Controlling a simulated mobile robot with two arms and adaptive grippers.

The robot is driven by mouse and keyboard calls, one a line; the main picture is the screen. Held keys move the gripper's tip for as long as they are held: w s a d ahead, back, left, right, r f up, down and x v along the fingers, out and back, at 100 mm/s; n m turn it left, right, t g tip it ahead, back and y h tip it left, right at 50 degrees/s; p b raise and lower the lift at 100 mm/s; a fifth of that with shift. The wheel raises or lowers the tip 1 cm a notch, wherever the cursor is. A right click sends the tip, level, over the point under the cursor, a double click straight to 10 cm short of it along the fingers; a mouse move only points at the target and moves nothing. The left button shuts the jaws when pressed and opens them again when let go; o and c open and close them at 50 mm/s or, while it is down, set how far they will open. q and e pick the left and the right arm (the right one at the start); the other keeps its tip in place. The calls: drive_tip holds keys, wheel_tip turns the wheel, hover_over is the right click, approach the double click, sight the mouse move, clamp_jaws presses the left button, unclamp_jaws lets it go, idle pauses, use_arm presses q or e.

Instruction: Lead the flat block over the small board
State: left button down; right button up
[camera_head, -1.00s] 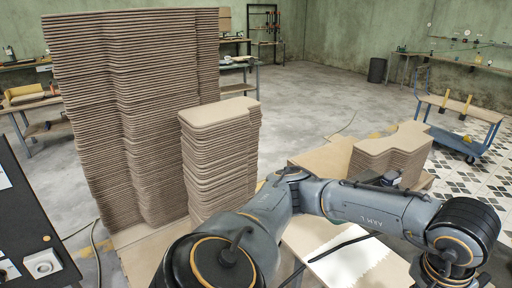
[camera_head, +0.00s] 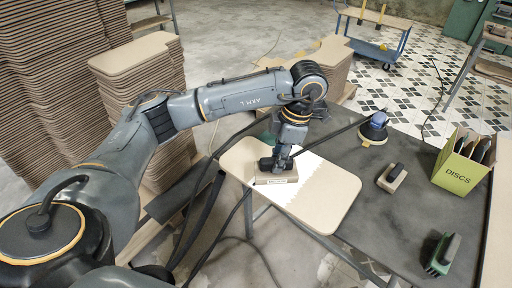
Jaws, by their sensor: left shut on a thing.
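The small board (camera_head: 325,203) is a light tan, round-cornered panel lying on the dark workbench, its near end reaching past the bench edge. A paler, jagged-edged area (camera_head: 300,178) covers its middle. My left gripper (camera_head: 277,168) points down over the board's left part and is shut on the flat block (camera_head: 276,179), a small brown-grey block with a pale label on its side. The block is at the board's surface; I cannot tell whether it touches. My right gripper is not in view.
Stacked curved boards (camera_head: 140,75) stand left. A dark hose runs beside the board.

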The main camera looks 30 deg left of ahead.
use_arm(q)
drive_tip(key=w+a+f+n+h+p, duration=0.1)
drive_tip(key=a+n, duration=0.3)
drive_tip(key=n, duration=0.9)
drive_tip(key=w+a+f+n+t+h+p, duration=0.1)
drive_tip(key=w+a+f+n+h, duration=0.1)
drive_tip(key=n, duration=1.2)
drive_tip(key=a+f+h, duration=0.1)
drive_tip(key=a+f, duration=0.1)
drive_tip(key=a, duration=0.1)
drive_tip(key=shift+w+f+n+p, duration=0.2)
drive_tip(key=shift+n+p, duration=0.1)
drive_tip(key=shift+p, duration=0.05)
drive_tip(key=shift+r, duration=0.1)
wheel_tip(320, 180, down, 7)
drive_tip(key=b, duration=0.3)
drive_tip(key=shift+r+b, duration=0.2)
drive_tip(key=shift+b, duration=0.15)
drive_tip(key=shift+f+b, duration=0.35)
drive_tip(key=shift+f, duration=0.35)
drive_tip(key=shift+f+b, duration=0.35)
drive_tip(key=shift+f, duration=0.25)
drive_tip(key=shift+d+r, duration=0.1)
drive_tip(key=shift+d, duration=0.05)
